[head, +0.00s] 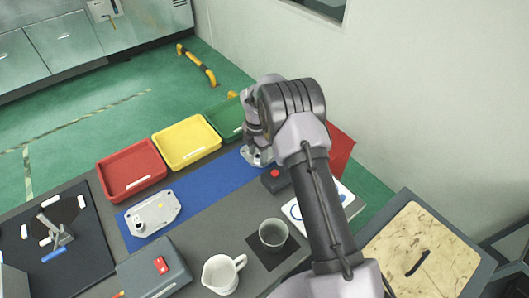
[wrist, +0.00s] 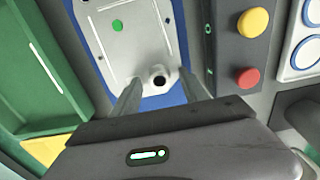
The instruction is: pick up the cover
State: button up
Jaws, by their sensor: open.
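A pale grey metal casting (wrist: 122,45) with a green dot and a round holed boss lies on the blue mat below my gripper in the wrist view. Its near end shows past my wrist in the head view (head: 258,158). My gripper (wrist: 155,82) is open, with one finger on each side of the boss; I cannot tell whether they touch it. A second pale casting (head: 153,213) with a yellow dot lies at the mat's left end. The pictures do not settle which casting is the cover.
Red (head: 132,172), yellow (head: 187,142) and green (head: 226,118) trays line the mat's far side. A box with a red button (wrist: 248,77) stands close right of my gripper. A white jug (head: 222,274) and a grey cup (head: 272,234) stand nearer.

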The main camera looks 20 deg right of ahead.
grip_shut()
dwell(0.3)
